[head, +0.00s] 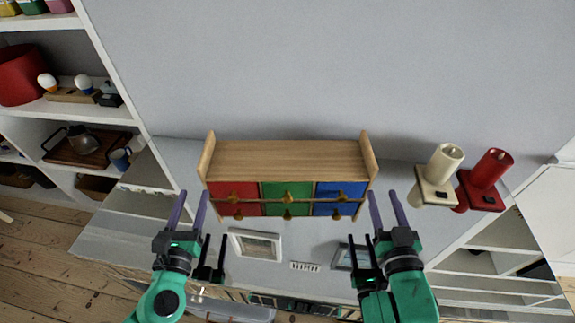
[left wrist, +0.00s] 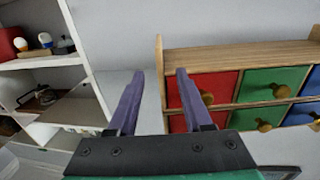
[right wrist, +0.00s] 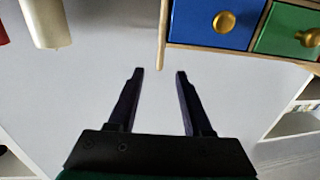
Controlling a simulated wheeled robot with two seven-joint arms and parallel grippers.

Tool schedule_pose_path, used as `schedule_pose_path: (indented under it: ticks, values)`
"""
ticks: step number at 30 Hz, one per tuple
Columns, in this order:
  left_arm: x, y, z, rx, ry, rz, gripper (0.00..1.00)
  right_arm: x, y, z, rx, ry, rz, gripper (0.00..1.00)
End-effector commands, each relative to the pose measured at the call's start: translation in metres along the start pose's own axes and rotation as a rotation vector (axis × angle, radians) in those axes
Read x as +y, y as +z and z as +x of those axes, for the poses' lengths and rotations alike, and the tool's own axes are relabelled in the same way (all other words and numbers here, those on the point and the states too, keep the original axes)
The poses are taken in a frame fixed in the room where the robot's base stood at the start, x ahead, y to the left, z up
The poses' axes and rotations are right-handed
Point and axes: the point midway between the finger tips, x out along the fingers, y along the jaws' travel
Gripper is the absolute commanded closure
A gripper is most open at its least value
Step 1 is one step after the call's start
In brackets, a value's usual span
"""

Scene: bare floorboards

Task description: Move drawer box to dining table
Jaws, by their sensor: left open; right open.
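The drawer box (head: 290,160) is a wooden box with red, green and blue drawers and round gold knobs. It stands against the grey wall in the middle of the head view. My left gripper (head: 191,208) is open and empty, in front of the box's left end. In the left wrist view the box (left wrist: 240,58) is just right of the fingers. My right gripper (head: 388,208) is open and empty, near the box's right end. In the right wrist view the box (right wrist: 262,52) shows at the upper right, apart from the fingers. No dining table can be made out.
A cream candle (head: 441,165) and a red candle (head: 489,172) on holders are right of the box. White shelves (head: 70,107) with pots, a mug and a red item stand at the left. Picture frames (head: 255,245) show below the box.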

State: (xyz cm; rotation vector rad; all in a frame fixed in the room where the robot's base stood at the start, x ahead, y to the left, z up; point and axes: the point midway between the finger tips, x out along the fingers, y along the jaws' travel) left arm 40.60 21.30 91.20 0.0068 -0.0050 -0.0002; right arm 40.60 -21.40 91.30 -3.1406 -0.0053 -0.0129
Motion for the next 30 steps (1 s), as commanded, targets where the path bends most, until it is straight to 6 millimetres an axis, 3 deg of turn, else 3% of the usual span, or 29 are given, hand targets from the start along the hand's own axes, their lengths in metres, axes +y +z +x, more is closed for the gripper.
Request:
schedule_pose_path:
  ticks: [5,24,30]
  values:
    - [0.001,0.001,0.011,-0.005,0.005,-0.002,0.50,0.000,-0.001,0.012,0.005,-0.001,0.000,0.50]
    - [0.001,0.002,0.132,-0.005,0.005,-0.007,0.50,0.000,-0.001,0.132,0.002,0.000,-0.002,0.50]
    - [0.001,0.002,0.146,-0.003,0.003,-0.005,0.50,0.000,0.000,0.146,-0.001,0.000,-0.001,0.50]
